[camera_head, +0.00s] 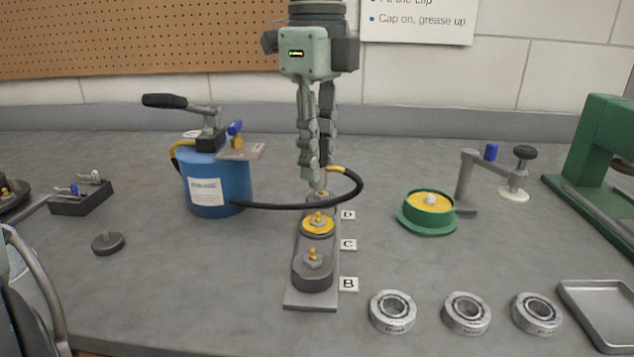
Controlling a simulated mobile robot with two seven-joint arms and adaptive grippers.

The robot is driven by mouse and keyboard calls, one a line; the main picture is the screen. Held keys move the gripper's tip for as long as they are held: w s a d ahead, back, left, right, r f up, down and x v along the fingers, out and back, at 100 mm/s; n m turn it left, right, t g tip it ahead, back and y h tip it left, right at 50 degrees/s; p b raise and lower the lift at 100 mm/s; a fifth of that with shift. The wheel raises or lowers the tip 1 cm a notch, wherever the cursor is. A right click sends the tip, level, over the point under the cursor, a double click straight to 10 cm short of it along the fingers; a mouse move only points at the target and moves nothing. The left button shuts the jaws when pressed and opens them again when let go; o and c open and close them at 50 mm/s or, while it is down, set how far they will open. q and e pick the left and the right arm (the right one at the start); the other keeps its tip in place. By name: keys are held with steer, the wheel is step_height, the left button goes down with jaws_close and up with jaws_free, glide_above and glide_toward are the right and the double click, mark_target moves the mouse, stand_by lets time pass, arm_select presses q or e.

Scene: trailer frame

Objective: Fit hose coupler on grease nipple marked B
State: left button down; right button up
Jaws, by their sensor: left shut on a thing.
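My left gripper (318,172) points straight down, shut on the hose coupler (323,182) at the end of the black hose. The fingers hide most of the coupler. It is above or at the rear post marked D; I cannot tell if they touch. The brass grease nipple marked B (312,255) stands upright on the front dark hub (312,276), apart from the coupler. A nipple on a yellow disc (318,226) stands between them at C. My right gripper is not in view.
The black hose (290,206) loops from the blue grease pump (218,185) at left. A green and yellow tub (427,212) and a clamp arm (468,175) stand at right. Several bearings (466,313) and a metal tray (603,318) lie at front right.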

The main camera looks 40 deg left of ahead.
arm_select(q)
step_height(320, 180, up, 16)
steer(key=p, duration=0.3)
steer(key=shift+f+p, duration=0.2)
steer(key=shift+p, duration=0.15)
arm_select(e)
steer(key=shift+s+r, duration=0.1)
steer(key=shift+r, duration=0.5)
